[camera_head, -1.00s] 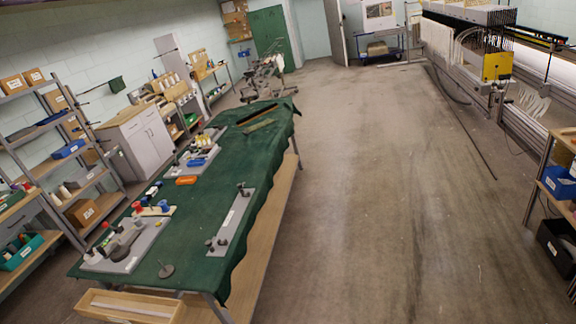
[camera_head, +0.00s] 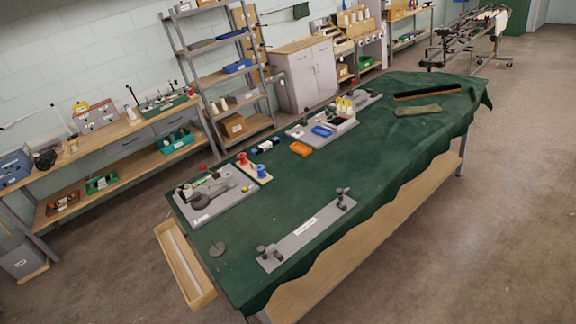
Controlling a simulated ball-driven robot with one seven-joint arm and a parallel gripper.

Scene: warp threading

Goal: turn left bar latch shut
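A long grey plate (camera_head: 307,236) lies on the green-covered table near its front edge. Dark upright fittings (camera_head: 268,251) stand at its left end, and another dark fitting (camera_head: 343,197) stands at its right end. I cannot tell from here which part is the left bar latch or whether it is open or shut. A second grey board (camera_head: 207,207) with a dark curved part and a red knob lies at the table's left end. My gripper is not in view.
An open wooden drawer (camera_head: 185,265) juts out at the left end. Floor (camera_head: 480,230) is clear at the right.

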